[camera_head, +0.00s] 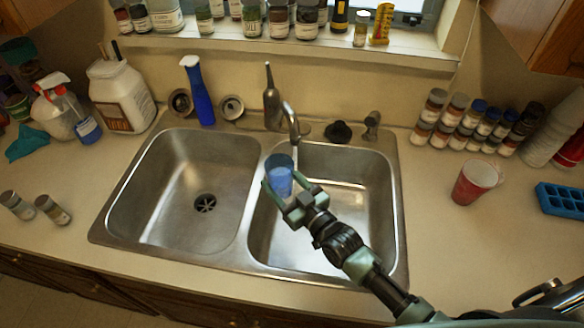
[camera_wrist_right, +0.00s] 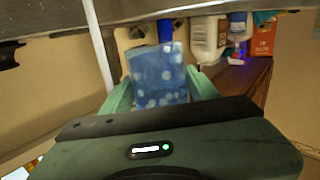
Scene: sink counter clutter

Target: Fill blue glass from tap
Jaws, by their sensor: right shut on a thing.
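The blue glass (camera_head: 279,180) is upright at the left edge of the right sink basin, near the divider. My right gripper (camera_head: 285,187) is shut on it, with a green finger on each side. In the right wrist view the speckled blue glass (camera_wrist_right: 158,76) sits between the fingers. The metal tap (camera_head: 291,122) stands behind the sink, its spout end just above and slightly right of the glass rim in the head view. I cannot tell whether the spout is directly over the glass. No water stream is clearly visible. My left gripper is out of view.
The left basin (camera_head: 160,195) is empty. A blue spray bottle (camera_head: 199,95) and white jug (camera_head: 121,98) stand behind it. A red cup (camera_head: 474,184), several spice jars (camera_head: 455,122) and a blue tray (camera_head: 560,200) are on the right counter.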

